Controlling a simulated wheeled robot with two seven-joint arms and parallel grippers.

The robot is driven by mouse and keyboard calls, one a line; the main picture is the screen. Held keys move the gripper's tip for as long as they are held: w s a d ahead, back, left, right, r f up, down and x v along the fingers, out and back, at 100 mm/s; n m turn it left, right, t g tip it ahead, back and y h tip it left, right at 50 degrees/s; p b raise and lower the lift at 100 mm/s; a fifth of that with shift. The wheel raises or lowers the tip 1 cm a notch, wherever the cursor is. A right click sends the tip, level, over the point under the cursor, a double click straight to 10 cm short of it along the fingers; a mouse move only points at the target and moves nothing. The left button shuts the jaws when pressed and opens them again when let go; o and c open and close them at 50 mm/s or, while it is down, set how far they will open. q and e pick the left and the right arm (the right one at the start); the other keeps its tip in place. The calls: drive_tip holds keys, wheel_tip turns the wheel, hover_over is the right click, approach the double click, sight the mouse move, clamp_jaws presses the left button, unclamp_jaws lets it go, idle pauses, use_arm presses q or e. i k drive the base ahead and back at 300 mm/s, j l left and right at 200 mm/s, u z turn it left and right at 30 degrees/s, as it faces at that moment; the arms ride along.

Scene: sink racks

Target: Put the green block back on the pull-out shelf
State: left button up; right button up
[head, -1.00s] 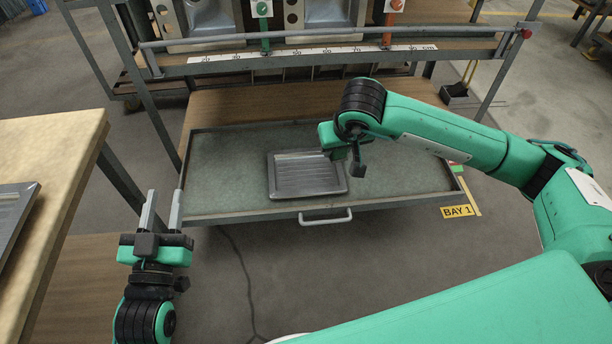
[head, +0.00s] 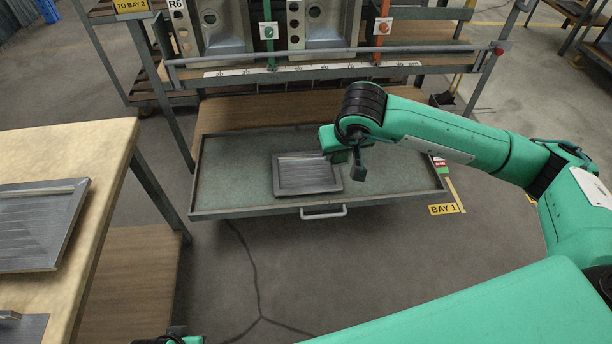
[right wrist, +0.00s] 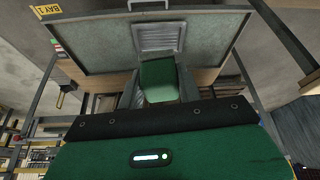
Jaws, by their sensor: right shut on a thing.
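The pull-out shelf (head: 225,180) is out, a grey-green tray with a white handle at its front. A grey metal ribbed tray (head: 300,182) lies on it; it also shows in the right wrist view (right wrist: 158,38). My right gripper (head: 340,158) is over the shelf, by the right edge of the ribbed tray. In the right wrist view it is shut on the green block (right wrist: 160,80), between its fingers. In the head view the wrist mostly hides the block. I cannot tell its height above the shelf. Of my left gripper, only a piece shows at the bottom edge, fingers hidden.
A wooden table (head: 105,165) stands at the left with another ribbed metal tray (head: 40,225) on it. Behind the shelf is a rack with a ruler rail (head: 310,68) and a grey bar. A yellow BAY 1 label (head: 443,209) is at the right. The shelf's left part is bare.

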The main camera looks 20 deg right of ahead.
sight(376, 177)
drive_tip(key=l+u, duration=0.25)
drive_tip(key=l, duration=0.5)
drive_tip(key=l+u, duration=0.25)
drive_tip(key=l, duration=0.45)
drive_tip(key=k+l+u, duration=0.25)
drive_tip(key=l, duration=0.5)
drive_tip(key=i, duration=0.1)
